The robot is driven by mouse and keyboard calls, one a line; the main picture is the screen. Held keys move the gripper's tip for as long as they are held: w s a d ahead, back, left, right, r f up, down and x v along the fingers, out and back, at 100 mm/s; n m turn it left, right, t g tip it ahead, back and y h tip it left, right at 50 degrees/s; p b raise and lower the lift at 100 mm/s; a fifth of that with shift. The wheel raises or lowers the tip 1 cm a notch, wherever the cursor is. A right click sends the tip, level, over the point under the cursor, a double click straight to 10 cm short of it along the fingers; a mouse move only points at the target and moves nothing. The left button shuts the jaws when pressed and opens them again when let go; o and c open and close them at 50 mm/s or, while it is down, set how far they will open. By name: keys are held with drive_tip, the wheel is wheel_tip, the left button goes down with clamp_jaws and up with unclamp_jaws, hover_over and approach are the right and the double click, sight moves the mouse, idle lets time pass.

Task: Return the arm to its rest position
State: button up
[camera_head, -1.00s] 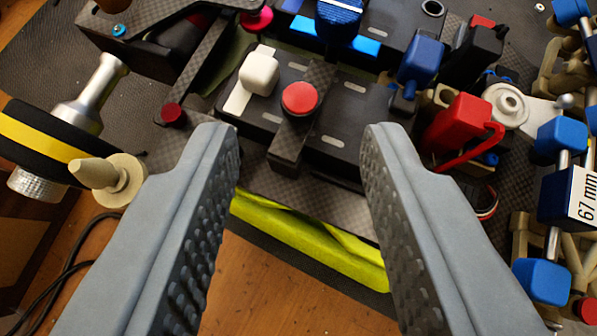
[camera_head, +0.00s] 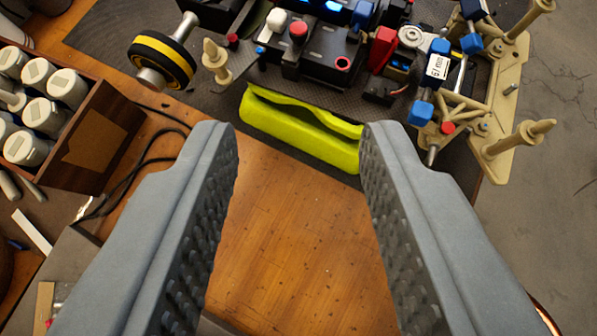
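My gripper (camera_head: 300,145) is open, with two grey textured fingers apart and nothing between them. It hangs above the wooden table (camera_head: 290,235), in front of the rc racecar (camera_head: 320,60). The car lies at the top of the picture, with a dark chassis, red, blue and white caps, and tan suspension parts on its right. A yellow-green foam block (camera_head: 300,130) lies along its near side, partly behind the right fingertip. The car's top edge is cut off by the frame.
A wooden box (camera_head: 95,135) with several white-capped jars stands at the left. A black cable (camera_head: 150,140) runs beside it. A black and yellow wheel (camera_head: 163,60) sits left of the car. Grey floor (camera_head: 555,130) shows at the right. The table between the fingers is clear.

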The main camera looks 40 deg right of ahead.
idle(0.3)
drive_tip(key=s+d+r+t+h, duration=0.1)
drive_tip(key=s+d+r+t, duration=0.35)
drive_tip(key=r, duration=0.25)
drive_tip(key=s+d+r+t, duration=0.3)
drive_tip(key=d+r+t, duration=0.1)
drive_tip(key=r+t, duration=0.15)
drive_tip(key=s+a+f+n+t+y, duration=0.25)
drive_tip(key=s+n+y, duration=0.5)
drive_tip(key=s, duration=0.55)
drive_tip(key=s+f+n+g+y, duration=0.1)
drive_tip(key=s+f+g, duration=0.2)
drive_tip(key=s+f, duration=0.4)
wheel_tip(320, 180, down, 5)
drive_tip(key=shift+s+d+r, duration=0.1)
drive_tip(key=shift+s+d, duration=0.05)
drive_tip(key=shift+s, duration=0.25)
drive_tip(key=shift+o, duration=0.5)
